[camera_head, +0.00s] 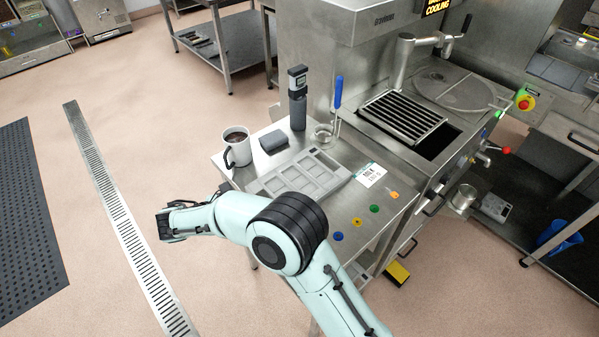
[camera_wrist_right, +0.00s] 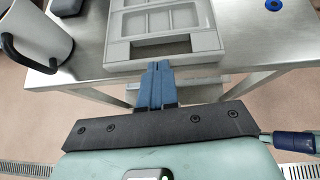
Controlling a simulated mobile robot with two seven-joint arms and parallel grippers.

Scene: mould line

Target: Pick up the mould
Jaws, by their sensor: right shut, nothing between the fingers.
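The mould (camera_head: 318,177) is a flat grey tray with several rectangular recesses, lying on the steel table. In the right wrist view the mould (camera_wrist_right: 207,42) is at the top, with a long slot along its near side. My right gripper (camera_wrist_right: 157,68) has its blue fingers together and empty. Their tips appear at the mould's near edge in that view; I cannot tell whether they touch. In the head view my right arm crosses in front of the table and hides the mould's near corner; its fingers are not clearly visible. My left gripper is not in view.
A mug of dark liquid (camera_head: 237,148), a dark block (camera_head: 273,141), an upright grey device (camera_head: 298,105) and a glass pot with a blue-handled tool (camera_head: 338,95) stand around the mould. A card (camera_head: 370,174) and coloured discs lie to its right. The machine (camera_head: 340,45) stands behind.

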